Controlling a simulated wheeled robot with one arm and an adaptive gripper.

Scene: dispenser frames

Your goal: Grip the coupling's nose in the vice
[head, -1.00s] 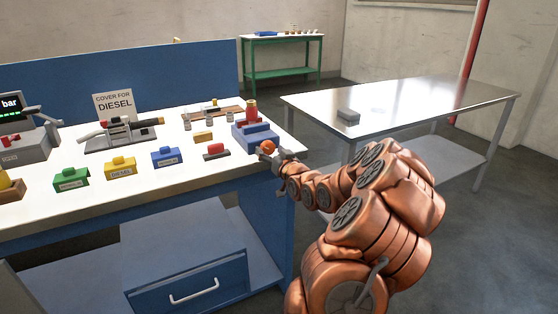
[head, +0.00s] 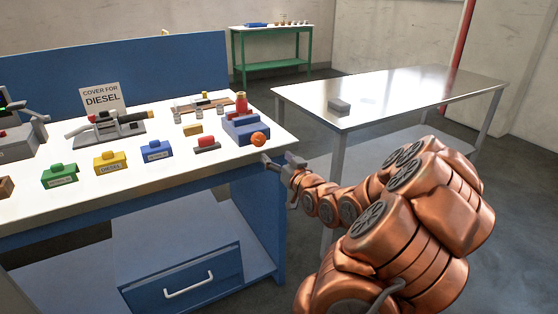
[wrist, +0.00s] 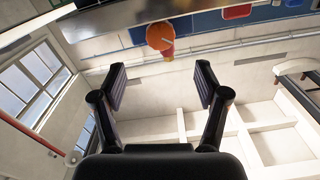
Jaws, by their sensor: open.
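The blue vice (head: 236,127) stands at the right end of the white bench, with an orange round knob (head: 258,138) on its near side. A red piece with a brass-coloured top (head: 241,103), seemingly the coupling, stands upright at the back of the vice; whether the jaws touch its nose is too small to tell. My gripper (head: 279,163) is open and empty, below and right of the knob, just off the bench edge. In the wrist view the knob (wrist: 160,36) is beyond my spread fingers (wrist: 160,75), centred between them and apart from them.
A steel table (head: 400,95) holding a grey block (head: 339,107) stands right. Floor is open between.

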